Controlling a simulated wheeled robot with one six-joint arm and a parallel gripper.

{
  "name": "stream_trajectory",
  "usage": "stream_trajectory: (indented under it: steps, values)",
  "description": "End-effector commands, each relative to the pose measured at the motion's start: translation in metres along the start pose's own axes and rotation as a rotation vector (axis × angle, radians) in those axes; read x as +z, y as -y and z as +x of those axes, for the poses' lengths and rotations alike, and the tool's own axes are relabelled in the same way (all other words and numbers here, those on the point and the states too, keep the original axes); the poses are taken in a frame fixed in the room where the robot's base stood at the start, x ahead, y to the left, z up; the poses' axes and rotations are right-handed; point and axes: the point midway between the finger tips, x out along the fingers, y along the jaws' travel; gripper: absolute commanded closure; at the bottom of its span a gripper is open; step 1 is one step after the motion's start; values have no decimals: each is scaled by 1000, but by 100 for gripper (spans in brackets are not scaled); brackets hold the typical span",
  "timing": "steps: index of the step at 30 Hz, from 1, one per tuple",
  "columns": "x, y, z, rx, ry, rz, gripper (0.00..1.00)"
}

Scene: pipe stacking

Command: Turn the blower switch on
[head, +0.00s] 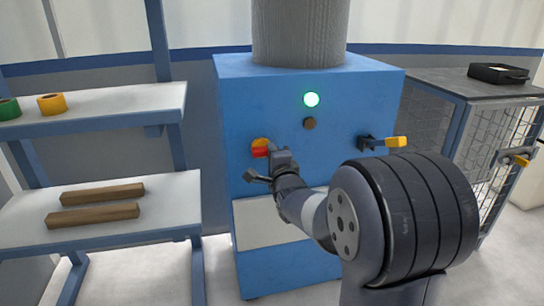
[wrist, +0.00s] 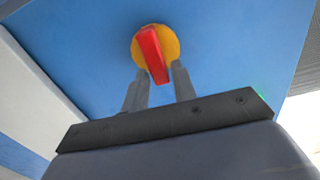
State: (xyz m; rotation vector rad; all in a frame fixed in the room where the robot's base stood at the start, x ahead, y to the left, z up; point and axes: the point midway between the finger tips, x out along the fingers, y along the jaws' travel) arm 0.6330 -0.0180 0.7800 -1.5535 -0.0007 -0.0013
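The blower switch is a red handle (head: 260,153) on a round yellow plate (head: 260,143), on the front of a blue cabinet (head: 225,110). In the wrist view the red handle (wrist: 152,52) stands nearly upright, slightly tilted, on the yellow plate (wrist: 172,46). My gripper (wrist: 158,82) is open, with one grey finger on each side below the handle's lower end. I cannot tell whether either finger touches it. In the head view my gripper (head: 264,167) is at the switch and partly hides it. A green lamp (head: 311,99) is lit above.
A dark round knob (head: 309,123) and a yellow-handled lever (head: 396,142) are on the cabinet to the right. A shelf (head: 100,105) with tape rolls and wooden bars stands at left. A mesh cage (head: 440,110) stands at right.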

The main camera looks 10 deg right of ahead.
Motion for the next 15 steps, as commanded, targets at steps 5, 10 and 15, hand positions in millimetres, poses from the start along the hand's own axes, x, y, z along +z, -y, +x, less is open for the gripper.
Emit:
stream_trajectory:
  steps: [5, 10, 15]
  values:
    - [0, 0, 0, 1, 0, -1, 62]
    - [0, 0, 0, 1, 0, -2, 62]
    - [0, 1, -8, 1, 0, -2, 62]
